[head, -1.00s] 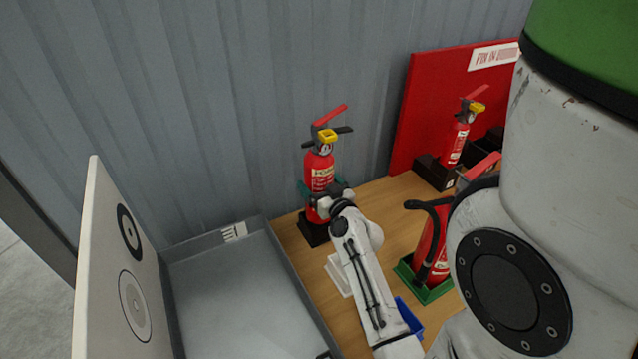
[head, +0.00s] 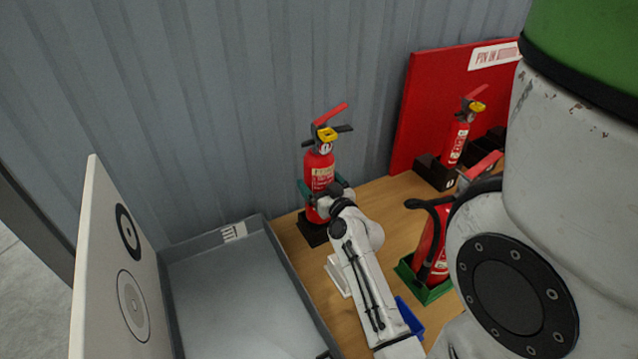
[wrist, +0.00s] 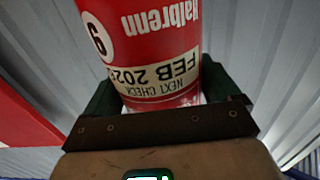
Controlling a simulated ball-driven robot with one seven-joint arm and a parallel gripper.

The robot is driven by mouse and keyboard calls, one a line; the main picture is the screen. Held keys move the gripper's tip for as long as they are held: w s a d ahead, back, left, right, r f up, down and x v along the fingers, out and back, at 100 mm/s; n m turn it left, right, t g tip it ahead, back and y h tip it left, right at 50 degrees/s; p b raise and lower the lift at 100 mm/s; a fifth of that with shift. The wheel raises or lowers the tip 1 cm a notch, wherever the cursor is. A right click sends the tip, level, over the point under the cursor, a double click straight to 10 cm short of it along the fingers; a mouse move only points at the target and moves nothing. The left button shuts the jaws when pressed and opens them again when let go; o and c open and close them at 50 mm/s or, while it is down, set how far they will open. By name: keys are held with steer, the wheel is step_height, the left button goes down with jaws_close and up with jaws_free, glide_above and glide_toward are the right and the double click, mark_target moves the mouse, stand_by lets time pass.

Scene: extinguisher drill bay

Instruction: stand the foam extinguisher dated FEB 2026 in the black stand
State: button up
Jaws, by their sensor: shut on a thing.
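My gripper (head: 322,190) is shut on a red extinguisher (head: 319,165) with a red lever and a yellow tag at its top. The extinguisher is upright at the table's far left corner, over the black stand (head: 312,231). Its foot is at the stand's top; I cannot tell whether it is fully seated. In the wrist view the extinguisher (wrist: 150,40) stands between the green jaws (wrist: 160,100). Its label (wrist: 160,76) is upside down there and reads NEXT CHECK FEB 202 with an unclear last digit.
A second extinguisher (head: 456,140) stands in a dark holder by the red board (head: 420,105). Another (head: 425,245) stands in a green holder (head: 428,291). A grey tray (head: 230,300) lies at the left beside a white target panel (head: 105,270). A corrugated wall is close behind.

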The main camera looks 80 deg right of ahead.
mark_target(330, 178)
steer(key=shift+f+b, duration=2.35)
steer(key=shift+b, duration=0.65)
stand_by(1.8)
stand_by(0.5)
steer(key=o, duration=1.2)
steer(key=shift+o, duration=0.7)
steer(key=shift+f, duration=0.55)
step_height(330, 178, up, 4)
steer(key=shift+p, duration=0.45)
steer(key=s+a+r, duration=0.1)
steer(key=r, duration=0.1)
steer(key=s+a+r, duration=0.2)
steer(key=r, duration=0.1)
steer(key=shift+s+a+r, duration=0.1)
steer(key=shift+s+r, duration=0.25)
steer(key=shift+s, duration=0.05)
steer(key=s+a+r+b, duration=0.1)
steer(key=s+a+r, duration=0.3)
steer(key=s, duration=0.3)
steer(key=shift+a, duration=0.9)
